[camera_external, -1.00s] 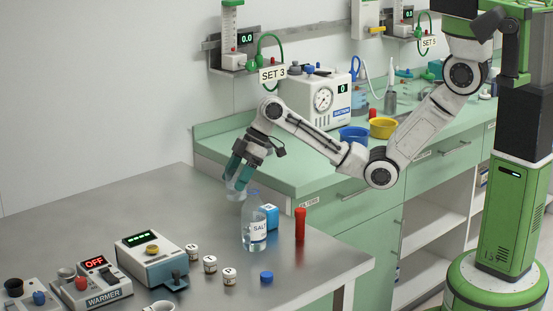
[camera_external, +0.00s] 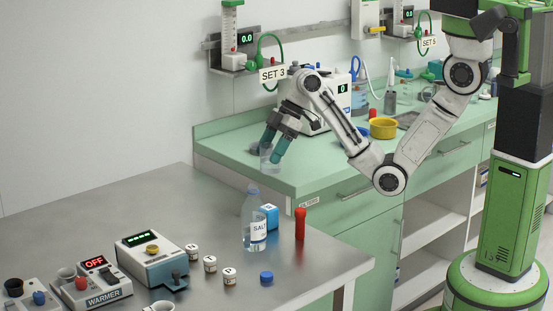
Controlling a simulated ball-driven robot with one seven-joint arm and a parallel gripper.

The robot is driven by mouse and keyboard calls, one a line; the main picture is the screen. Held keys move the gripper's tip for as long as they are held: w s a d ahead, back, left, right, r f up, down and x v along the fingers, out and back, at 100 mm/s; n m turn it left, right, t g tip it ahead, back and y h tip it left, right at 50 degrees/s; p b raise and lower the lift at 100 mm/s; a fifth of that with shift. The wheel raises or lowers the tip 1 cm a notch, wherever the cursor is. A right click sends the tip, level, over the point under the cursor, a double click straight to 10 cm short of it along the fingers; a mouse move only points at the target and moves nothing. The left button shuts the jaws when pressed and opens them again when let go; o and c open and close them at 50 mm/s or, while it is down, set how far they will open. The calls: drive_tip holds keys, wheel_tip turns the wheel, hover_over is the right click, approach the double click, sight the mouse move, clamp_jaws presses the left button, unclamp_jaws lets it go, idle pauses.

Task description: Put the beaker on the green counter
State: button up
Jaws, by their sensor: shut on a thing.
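The clear beaker (camera_external: 266,168) is between the two teal fingertips of my gripper (camera_external: 272,149), which is shut on it. My gripper points down over the left part of the green counter (camera_external: 227,146). The beaker is low over the counter near its front edge; I cannot tell whether its base touches the surface. The fingers hide part of the beaker.
A clear SALT bottle (camera_external: 254,222), a blue box (camera_external: 270,217) and a red tube (camera_external: 300,223) stand on the steel table (camera_external: 130,212). A white gauge machine (camera_external: 342,98) is behind my arm. A yellow bowl (camera_external: 382,128) is further right. The counter's left end is clear.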

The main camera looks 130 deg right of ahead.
drive_tip(key=shift+s+a+r+p, duration=0.45)
drive_tip(key=shift+s+a+p, duration=0.1)
drive_tip(key=shift+s+p, duration=0.25)
drive_tip(key=shift+s+a+r+p, duration=0.45)
drive_tip(key=shift+s+a+p, duration=0.1)
drive_tip(key=shift+s+p, duration=0.2)
